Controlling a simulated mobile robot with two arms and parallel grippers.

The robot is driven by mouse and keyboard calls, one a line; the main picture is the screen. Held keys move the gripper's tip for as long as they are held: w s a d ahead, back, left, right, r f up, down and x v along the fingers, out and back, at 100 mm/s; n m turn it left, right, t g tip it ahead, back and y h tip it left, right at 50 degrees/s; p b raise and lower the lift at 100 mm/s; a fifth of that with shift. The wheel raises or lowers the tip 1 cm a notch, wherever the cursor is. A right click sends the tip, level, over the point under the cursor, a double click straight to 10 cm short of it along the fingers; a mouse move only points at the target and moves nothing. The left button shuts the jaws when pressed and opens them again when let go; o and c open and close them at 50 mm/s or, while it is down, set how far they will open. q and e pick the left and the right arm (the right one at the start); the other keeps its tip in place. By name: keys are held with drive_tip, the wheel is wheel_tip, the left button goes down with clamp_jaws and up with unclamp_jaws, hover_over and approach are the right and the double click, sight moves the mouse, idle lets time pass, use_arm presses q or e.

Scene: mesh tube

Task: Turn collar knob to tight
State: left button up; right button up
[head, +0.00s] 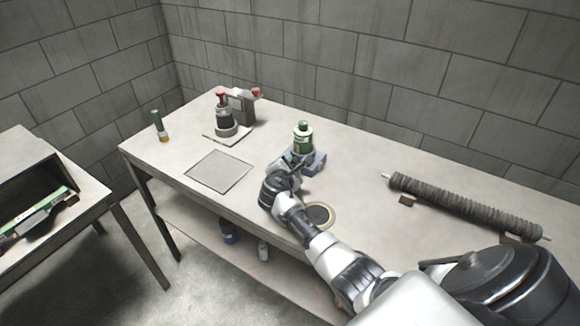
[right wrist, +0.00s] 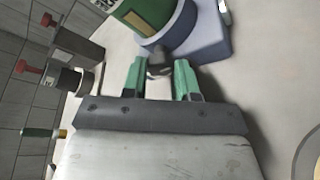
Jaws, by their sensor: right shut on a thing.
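A canister with a green and white label (head: 303,138) stands upright in a blue-grey collar base (head: 318,160) on the table; the base also shows at the top of the right wrist view (right wrist: 205,45). A small dark knob (right wrist: 160,63) sticks out from the base's near side. My right gripper (head: 290,163) is at that side of the base. In the right wrist view its green fingers (right wrist: 159,70) are shut on the knob, one on each side. Any tight mark on the collar cannot be made out. My left gripper is not in view.
A green tube (head: 158,124), a flat square plate (head: 218,171) and a round disc (head: 319,215) are on the table. A ribbed roll (head: 460,204) lies right.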

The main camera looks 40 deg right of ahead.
drive_tip(key=o, duration=0.9)
drive_tip(key=v, duration=1.1)
drive_tip(key=shift+f, duration=0.1)
